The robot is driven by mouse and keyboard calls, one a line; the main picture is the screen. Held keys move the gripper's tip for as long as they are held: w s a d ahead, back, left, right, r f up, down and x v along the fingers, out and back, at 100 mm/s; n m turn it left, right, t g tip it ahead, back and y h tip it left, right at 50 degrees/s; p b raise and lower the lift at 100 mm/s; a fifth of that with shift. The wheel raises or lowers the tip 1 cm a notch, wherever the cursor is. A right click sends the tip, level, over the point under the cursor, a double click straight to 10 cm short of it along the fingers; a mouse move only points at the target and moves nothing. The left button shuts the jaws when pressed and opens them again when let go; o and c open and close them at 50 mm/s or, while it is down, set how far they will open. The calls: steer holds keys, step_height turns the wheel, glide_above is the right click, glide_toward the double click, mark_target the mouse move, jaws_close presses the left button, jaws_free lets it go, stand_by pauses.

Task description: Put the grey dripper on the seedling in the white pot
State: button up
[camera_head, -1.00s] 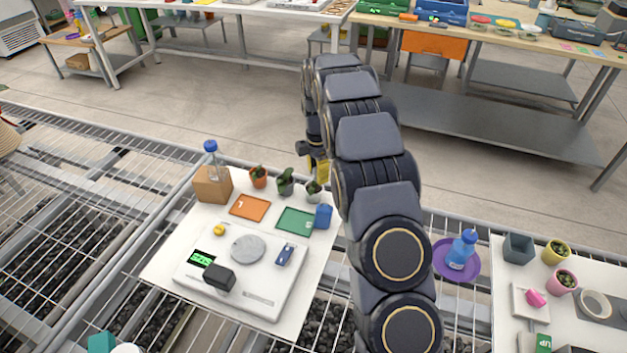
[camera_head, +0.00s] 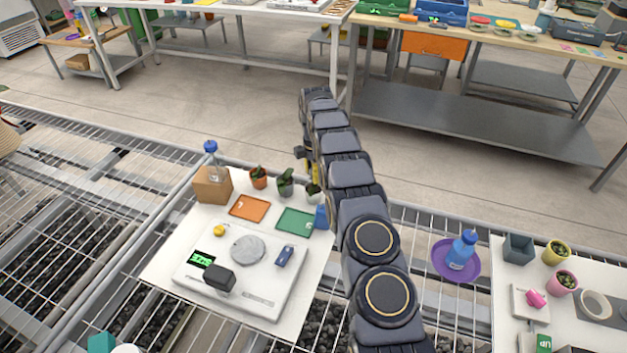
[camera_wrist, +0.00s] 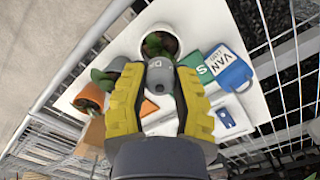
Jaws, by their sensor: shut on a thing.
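My gripper (camera_wrist: 157,88) is shut on the grey dripper (camera_wrist: 160,74), which shows between the yellow fingers in the wrist view. The white pot (camera_wrist: 174,50) with its green seedling (camera_wrist: 154,43) is just beyond the dripper's far end. The dripper overlaps the pot's near edge in the picture; I cannot tell whether they touch. In the head view the white pot (camera_head: 313,197) stands at the back right of the white board, and my arm hides most of my gripper and the dripper.
A grey pot (camera_head: 285,190) and an orange pot (camera_head: 259,183) stand left of the white pot. A blue container (camera_head: 321,217) is close in front of it. Orange (camera_head: 238,214) and green (camera_head: 284,229) trays and a white scale (camera_head: 262,300) lie nearer.

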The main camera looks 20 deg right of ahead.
steer(key=shift+f, duration=1.45)
steer(key=shift+f, duration=0.1)
steer(key=o, duration=0.7)
steer(key=r, duration=1.2)
steer(key=shift+s+a+r, duration=0.1)
steer(key=shift+a+r, duration=0.1)
steer(key=shift+r, duration=0.05)
